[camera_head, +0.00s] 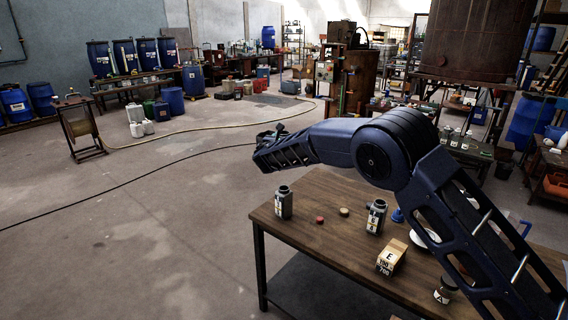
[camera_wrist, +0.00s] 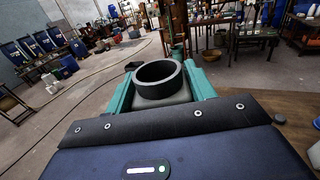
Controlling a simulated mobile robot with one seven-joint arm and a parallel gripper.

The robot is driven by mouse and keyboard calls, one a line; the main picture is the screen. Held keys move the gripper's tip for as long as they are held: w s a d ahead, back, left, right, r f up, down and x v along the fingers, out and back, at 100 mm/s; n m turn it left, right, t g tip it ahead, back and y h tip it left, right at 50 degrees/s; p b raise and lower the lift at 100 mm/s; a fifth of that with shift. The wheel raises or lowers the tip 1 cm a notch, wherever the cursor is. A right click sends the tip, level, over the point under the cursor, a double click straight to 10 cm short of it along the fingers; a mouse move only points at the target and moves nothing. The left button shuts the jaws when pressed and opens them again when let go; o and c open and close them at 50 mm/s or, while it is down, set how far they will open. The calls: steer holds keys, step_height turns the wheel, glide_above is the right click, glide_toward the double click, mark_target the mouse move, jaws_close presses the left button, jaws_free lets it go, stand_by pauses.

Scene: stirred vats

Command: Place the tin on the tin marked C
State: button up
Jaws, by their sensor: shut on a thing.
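In the wrist view my gripper (camera_wrist: 163,92) has its teal fingers shut on a pale grey container (camera_wrist: 165,101) with a wide dark round neck (camera_wrist: 158,71). In the head view my gripper (camera_head: 268,143) is above and beyond the left end of the table, and the held container is mostly hidden. A grey dark-necked container (camera_head: 284,204) stands upright on the table below it. Another labelled one (camera_head: 376,217) stands further right. A small labelled container (camera_head: 445,291) is partly hidden by my arm. I cannot make out a letter C on any of them.
On the wooden table (camera_head: 325,245) are a red lid (camera_head: 320,220), a tan lid (camera_head: 344,211), a box marked E (camera_head: 391,257), a blue funnel (camera_head: 397,215) and a white dish (camera_head: 424,238). The table's front left is bare. Hoses lie on the open floor.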

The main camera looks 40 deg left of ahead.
step_height(320, 180, down, 11)
steer(key=shift+r, duration=0.2)
stand_by(0.3)
steer(key=o, duration=1.3)
steer(key=shift+f, duration=0.1)
steer(key=shift+s+d, duration=0.1)
steer(key=shift+s, duration=0.2)
steer(key=v, duration=1.1)
steer(key=shift+s+d, duration=0.1)
steer(key=shift+s, duration=0.1)
steer(key=shift+w, duration=0.1)
